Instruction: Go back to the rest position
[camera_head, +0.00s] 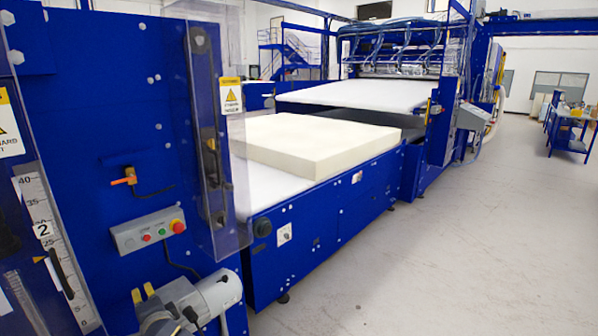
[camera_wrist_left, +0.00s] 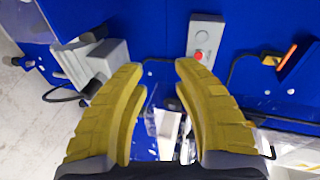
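A cream foam block (camera_head: 315,145) lies flat on the white machine bed. My right gripper is not in view.
An orange-handled switch (camera_head: 125,176) is on the blue panel (camera_head: 95,120), above the control box. A clear guard (camera_head: 215,130) stands at its right edge. A grey motor housing (camera_head: 218,290) sits low beside the gripper. The grey floor (camera_head: 440,260) at right is clear.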

